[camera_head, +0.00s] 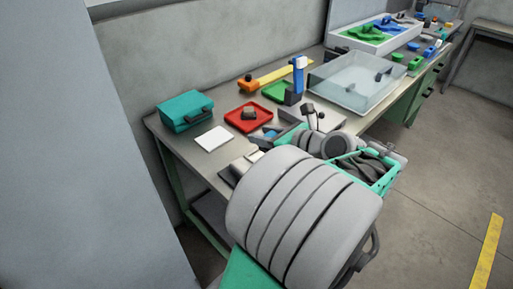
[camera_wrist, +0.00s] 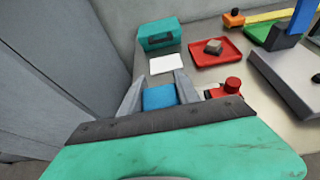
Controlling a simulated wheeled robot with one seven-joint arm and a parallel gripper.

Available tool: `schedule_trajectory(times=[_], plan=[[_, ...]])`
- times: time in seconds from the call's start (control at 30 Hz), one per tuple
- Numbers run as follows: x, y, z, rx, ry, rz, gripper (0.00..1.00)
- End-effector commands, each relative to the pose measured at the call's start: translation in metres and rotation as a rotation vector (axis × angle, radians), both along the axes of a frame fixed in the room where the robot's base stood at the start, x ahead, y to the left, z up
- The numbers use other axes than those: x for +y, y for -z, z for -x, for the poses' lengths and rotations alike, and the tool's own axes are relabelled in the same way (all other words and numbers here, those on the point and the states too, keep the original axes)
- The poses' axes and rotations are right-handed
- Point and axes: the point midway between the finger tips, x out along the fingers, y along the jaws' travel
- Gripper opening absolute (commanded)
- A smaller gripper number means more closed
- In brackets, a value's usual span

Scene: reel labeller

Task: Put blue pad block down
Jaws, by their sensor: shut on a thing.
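The blue pad block (camera_wrist: 160,97) sits between the two grey fingers of my gripper (camera_wrist: 158,95) in the wrist view. The fingers are shut on it, one at each side. Its lower part is hidden behind the dark edge in front, so I cannot tell whether it touches the bench. Beyond it lie a flat white pad (camera_wrist: 167,64) and a red tray (camera_wrist: 216,53). In the head view my large grey arm links cover the near bench, and I cannot make out the gripper clearly there.
A teal case (camera_head: 185,110) stands at the bench's back left. The white pad (camera_head: 212,139) and the red tray (camera_head: 240,122), holding a dark block, are near it. A red knob (camera_wrist: 232,85) is right of my gripper. A clear bin (camera_head: 345,88) stands farther along.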

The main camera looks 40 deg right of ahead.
Motion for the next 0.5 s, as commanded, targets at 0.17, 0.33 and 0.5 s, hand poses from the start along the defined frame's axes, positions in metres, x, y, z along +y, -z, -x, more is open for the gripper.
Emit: schedule_trajectory(times=[0.17, 0.33, 0.5], plan=[[-0.018, 0.033, -0.044, 0.001, -0.007, -0.005, 0.00], [-0.030, 0.060, -0.065, 0.000, -0.002, -0.001, 0.00], [-0.037, 0.077, -0.076, 0.000, 0.001, -0.002, 0.00]])
